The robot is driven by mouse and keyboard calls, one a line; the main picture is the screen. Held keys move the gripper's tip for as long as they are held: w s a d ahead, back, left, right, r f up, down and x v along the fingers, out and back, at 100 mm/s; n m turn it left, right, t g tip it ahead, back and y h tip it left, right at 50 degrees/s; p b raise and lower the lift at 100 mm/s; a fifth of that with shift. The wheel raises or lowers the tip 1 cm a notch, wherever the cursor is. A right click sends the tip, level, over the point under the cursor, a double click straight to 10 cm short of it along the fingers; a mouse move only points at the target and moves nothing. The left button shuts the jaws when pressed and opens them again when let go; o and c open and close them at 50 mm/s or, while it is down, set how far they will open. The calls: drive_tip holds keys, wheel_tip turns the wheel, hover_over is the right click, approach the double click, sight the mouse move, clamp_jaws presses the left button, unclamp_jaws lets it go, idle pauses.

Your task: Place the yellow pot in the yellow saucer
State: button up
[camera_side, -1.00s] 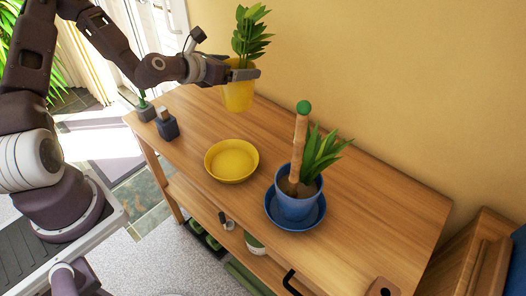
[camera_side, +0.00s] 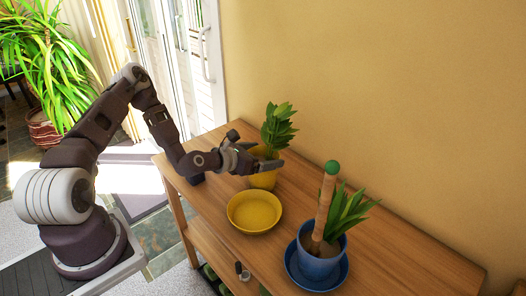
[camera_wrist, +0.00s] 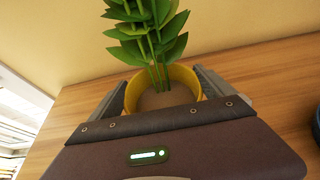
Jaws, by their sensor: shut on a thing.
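The yellow pot (camera_side: 262,180) holds a leafy green plant and looks upright. My gripper (camera_side: 268,163) is shut on it, with one finger on each side of the pot in the wrist view (camera_wrist: 163,90). The yellow saucer (camera_side: 254,213) is a shallow, empty round dish on the wooden table. In the side view the pot is just behind the saucer's far rim, not in it. I cannot tell whether the pot's base touches the table. The saucer does not show in the wrist view.
A blue pot (camera_side: 318,262) with a plant and a green-topped stake stands in a blue saucer (camera_side: 338,278), right of the yellow saucer. The wooden table (camera_side: 410,262) is clear at the right. A wall (camera_side: 390,110) runs behind the table.

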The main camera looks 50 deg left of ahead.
drive_tip(key=o, duration=1.8)
drive_tip(key=shift+f, duration=0.1)
drive_tip(key=shift+c, duration=0.2)
drive_tip(key=s+d+r+m+g, duration=0.2)
drive_tip(key=s+d+r+m, duration=0.2)
drive_tip(key=s+r+m, duration=0.4)
drive_tip(key=s+d+r+m+g, duration=0.3)
drive_tip(key=s+r+m, duration=0.6)
drive_tip(key=s+m, duration=0.5)
drive_tip(key=s+d+r+m+g, duration=0.3)
drive_tip(key=s+r+m, duration=0.5)
drive_tip(key=s+m, duration=0.3)
drive_tip(key=d+m, duration=0.1)
drive_tip(key=m, duration=0.2)
drive_tip(key=shift+s+d+r, duration=0.2)
drive_tip(key=shift+d+r, duration=0.15)
